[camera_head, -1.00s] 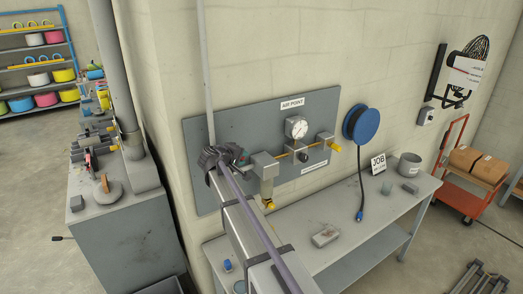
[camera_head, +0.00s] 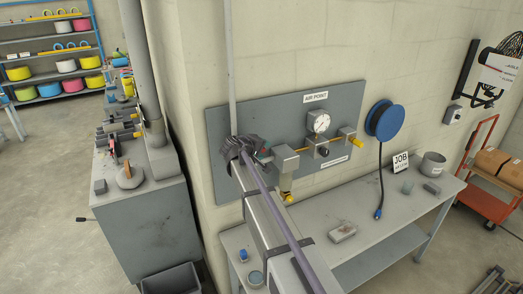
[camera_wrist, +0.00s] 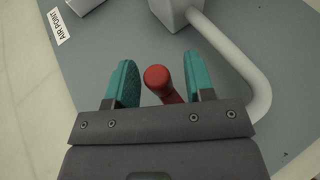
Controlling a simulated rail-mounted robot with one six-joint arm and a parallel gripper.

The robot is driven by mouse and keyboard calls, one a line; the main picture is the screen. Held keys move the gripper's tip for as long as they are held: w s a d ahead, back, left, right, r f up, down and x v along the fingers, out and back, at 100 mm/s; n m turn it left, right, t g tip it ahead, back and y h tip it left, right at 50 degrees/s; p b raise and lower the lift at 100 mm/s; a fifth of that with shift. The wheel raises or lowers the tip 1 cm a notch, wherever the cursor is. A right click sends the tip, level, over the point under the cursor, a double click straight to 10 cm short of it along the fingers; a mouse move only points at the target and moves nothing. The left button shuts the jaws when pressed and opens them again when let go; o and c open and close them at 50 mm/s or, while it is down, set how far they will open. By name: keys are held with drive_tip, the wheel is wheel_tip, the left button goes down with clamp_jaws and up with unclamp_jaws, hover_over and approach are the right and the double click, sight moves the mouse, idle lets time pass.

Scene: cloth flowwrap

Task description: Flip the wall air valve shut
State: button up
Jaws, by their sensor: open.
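The air valve's handle shows in the wrist view as a red, round-ended lever (camera_wrist: 157,80), pointing toward the camera. My gripper (camera_wrist: 162,72) is open, with one teal finger on each side of the red lever. A gap shows on both sides, and I see no clear contact. In the head view my gripper (camera_head: 263,153) is at the left part of the grey wall panel (camera_head: 230,119), just left of a grey block with a yellow-tipped outlet (camera_head: 286,160). My wrist and arm hide much of the valve there.
A gauge (camera_head: 318,121) and yellow pipe fittings sit right of my gripper on the panel. A blue hose reel (camera_head: 385,120) hangs further right. A bench (camera_head: 395,216) below holds small items. In the wrist view a grey pipe (camera_wrist: 240,62) curves close by the right finger.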

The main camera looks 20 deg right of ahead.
drive_tip(key=p+v, duration=0.5)
drive_tip(key=v, duration=0.6)
drive_tip(key=s+f+m+g+y+b, duration=0.2)
drive_tip(key=s+f+y+b, duration=0.3)
drive_tip(key=s+f+b, duration=0.5)
drive_tip(key=s+a+f+m+g+y+b, duration=0.1)
drive_tip(key=s+f+g+y+b, duration=0.4)
drive_tip(key=s+f+b, duration=0.6)
drive_tip(key=shift+s+a+f+m, duration=0.3)
drive_tip(key=shift+s+f+m, duration=0.5)
drive_tip(key=shift+s+f, duration=3.95)
